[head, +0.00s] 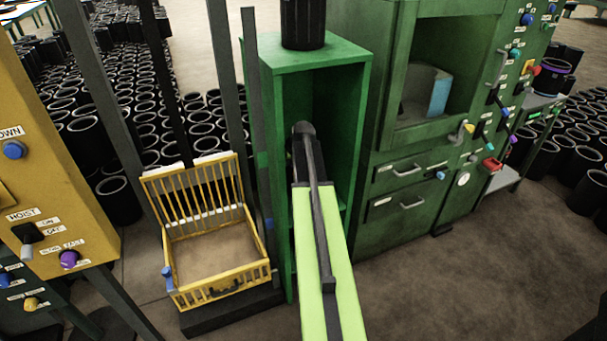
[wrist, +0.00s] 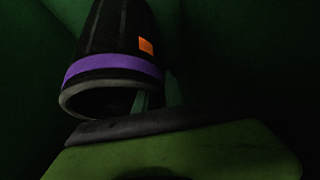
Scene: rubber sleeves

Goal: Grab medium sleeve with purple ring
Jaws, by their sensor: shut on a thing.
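A black sleeve (wrist: 115,40) with a purple ring and an orange square mark fills the upper left of the wrist view, tilted, its open end facing me. My gripper (wrist: 158,95) is shut on its wall at the right side of the open end; one finger shows inside the opening and one outside. In the head view my light green arm reaches into the tall green cabinet (head: 275,150), and my gripper and the held sleeve cannot be made out there. Another sleeve with a purple ring (head: 553,70) stands on the small bench at the far right.
The cabinet's side walls stand close around my arm. A black sleeve (head: 303,25) stands on its top. A yellow basket (head: 215,295) is at left, and a green machine (head: 405,190) with drawers at right. The floor (head: 450,285) at front right is clear.

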